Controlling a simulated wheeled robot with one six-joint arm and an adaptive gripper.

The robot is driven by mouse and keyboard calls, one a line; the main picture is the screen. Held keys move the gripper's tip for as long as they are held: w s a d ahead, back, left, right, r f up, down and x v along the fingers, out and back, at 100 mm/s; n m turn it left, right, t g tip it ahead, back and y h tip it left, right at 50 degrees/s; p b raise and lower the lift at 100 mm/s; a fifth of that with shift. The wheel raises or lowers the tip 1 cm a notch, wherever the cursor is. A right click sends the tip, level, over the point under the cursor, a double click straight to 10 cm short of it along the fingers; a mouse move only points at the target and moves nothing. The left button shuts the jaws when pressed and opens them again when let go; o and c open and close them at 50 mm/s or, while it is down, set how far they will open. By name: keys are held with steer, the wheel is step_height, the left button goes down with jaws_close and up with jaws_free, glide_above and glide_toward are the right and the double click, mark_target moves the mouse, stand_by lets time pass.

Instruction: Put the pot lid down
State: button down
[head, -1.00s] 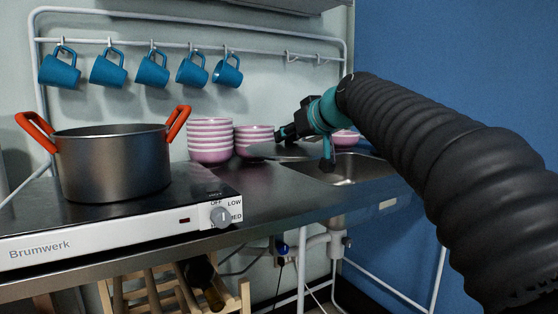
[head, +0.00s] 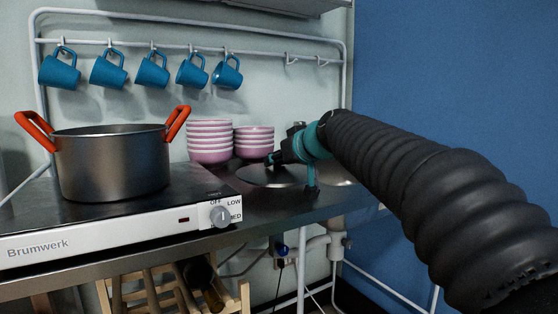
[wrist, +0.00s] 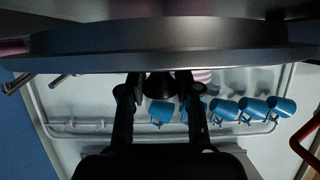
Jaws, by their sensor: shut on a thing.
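The pot lid (head: 262,178) is a dark grey disc, held roughly level at the counter just right of the hob. My gripper (head: 272,160) is shut on its black knob, above the disc. In the wrist view the lid (wrist: 175,40) spans the top edge-on, and its knob (wrist: 160,86) sits between the two fingers of my gripper (wrist: 158,92). I cannot tell whether the lid touches the counter. The grey pot (head: 112,165) with orange handles stands uncovered on the hob (head: 60,225).
Two stacks of pink bowls, a taller one (head: 210,142) and a shorter one (head: 254,135), stand behind the lid. The sink (head: 338,172) is to the right, partly hidden by my arm. Several blue mugs (head: 152,70) hang from the rail. Dark counter (head: 240,210) shows in front of the lid.

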steer(key=shift+f+b, duration=0.55)
steer(key=shift+b, duration=0.15)
steer(key=c, duration=0.8)
jaws_free()
steer(key=shift+r, duration=0.1)
steer(key=shift+r+p, duration=0.25)
steer(key=shift+p, duration=0.25)
steer(key=v, duration=1.2)
steer(key=shift+r+b, duration=0.25)
steer(key=shift+b, duration=0.05)
steer(key=s+d+f+m+g+h, duration=0.2)
steer(key=s+d+f, duration=0.2)
steer(key=s+f, duration=0.5)
steer(key=s+d+f+m+g+h, duration=0.1)
steer(key=s+d+f, duration=0.4)
steer(key=s+f, duration=0.5)
steer(key=s+d+f+m+g+h, duration=0.2)
steer(key=s+f, duration=0.7)
steer(key=f, duration=0.7)
steer(key=shift+s+d+f+m+g+h, duration=0.1)
steer(key=shift+s+d+m+g+h, duration=0.05)
steer(key=shift+d+m+h, duration=0.4)
steer(key=shift+s+d+f+m+g+h, duration=0.15)
steer(key=shift+d+m+h, duration=0.2)
steer(key=shift+d+h, duration=0.4)
